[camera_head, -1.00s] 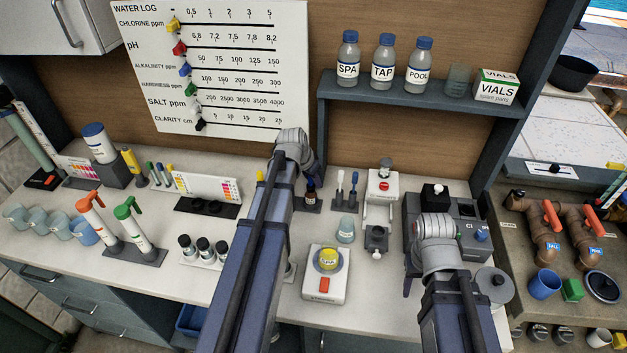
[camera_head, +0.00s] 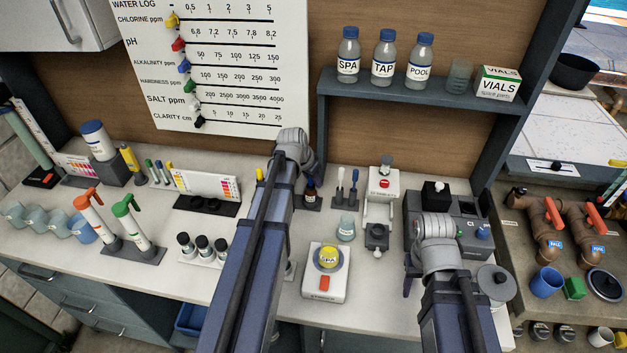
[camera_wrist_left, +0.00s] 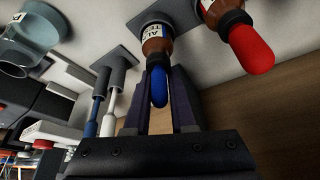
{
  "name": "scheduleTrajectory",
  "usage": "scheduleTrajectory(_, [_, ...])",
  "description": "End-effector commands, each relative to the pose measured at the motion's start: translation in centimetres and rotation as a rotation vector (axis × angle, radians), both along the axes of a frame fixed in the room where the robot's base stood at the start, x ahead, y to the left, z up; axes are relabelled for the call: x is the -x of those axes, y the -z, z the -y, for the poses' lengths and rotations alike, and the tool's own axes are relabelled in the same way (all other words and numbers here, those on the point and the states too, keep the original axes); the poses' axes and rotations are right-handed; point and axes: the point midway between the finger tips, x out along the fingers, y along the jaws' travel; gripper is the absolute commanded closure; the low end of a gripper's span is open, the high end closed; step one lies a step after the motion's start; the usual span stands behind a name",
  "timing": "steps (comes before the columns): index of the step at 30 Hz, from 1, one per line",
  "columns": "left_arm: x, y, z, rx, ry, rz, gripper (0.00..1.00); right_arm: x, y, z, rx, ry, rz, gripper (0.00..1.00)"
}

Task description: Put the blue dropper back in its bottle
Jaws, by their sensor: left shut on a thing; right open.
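The blue dropper (camera_wrist_left: 159,86) shows in the left wrist view with its blue bulb between the fingers of my left gripper (camera_wrist_left: 160,100). Its dark collar meets the neck of a brown labelled bottle (camera_wrist_left: 155,42); I cannot tell whether it is fully seated. In the head view the brown bottle (camera_head: 310,190) stands on the counter just right of my left arm, with my left gripper (camera_head: 314,170) over its top. The arm hides part of that area. My right gripper (camera_head: 409,283) is open, beside the grey tester, its fingertips mostly hidden.
A red-bulbed brown bottle (camera_wrist_left: 230,25) stands beside the blue one. On its other side is a holder (camera_head: 342,203) with a blue and a white stick. A clear cup (camera_head: 346,228), a scale-like device (camera_head: 325,282) and a grey tester (camera_head: 462,228) stand to the right.

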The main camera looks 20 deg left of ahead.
Motion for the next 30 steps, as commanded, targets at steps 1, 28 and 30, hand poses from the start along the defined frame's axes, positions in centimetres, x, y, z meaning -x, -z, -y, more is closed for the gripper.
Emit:
scheduleTrajectory(1, [0.0, 0.1, 0.0, 0.0, 0.0, 0.0, 0.88, 0.0, 0.1, 0.0, 0.0, 0.0, 0.0, 0.5])
scheduleTrajectory(28, [0.0, -1.1, 0.0, 0.0, 0.0, 0.0, 0.42, 0.0, -1.1, 0.0, 0.0, 0.001, 0.0, 0.5])
scheduleTrajectory(30, [0.0, -1.7, 0.0, 0.0, 0.0, 0.0, 0.42, 0.0, -1.7, 0.0, 0.0, 0.001, 0.0, 0.5])
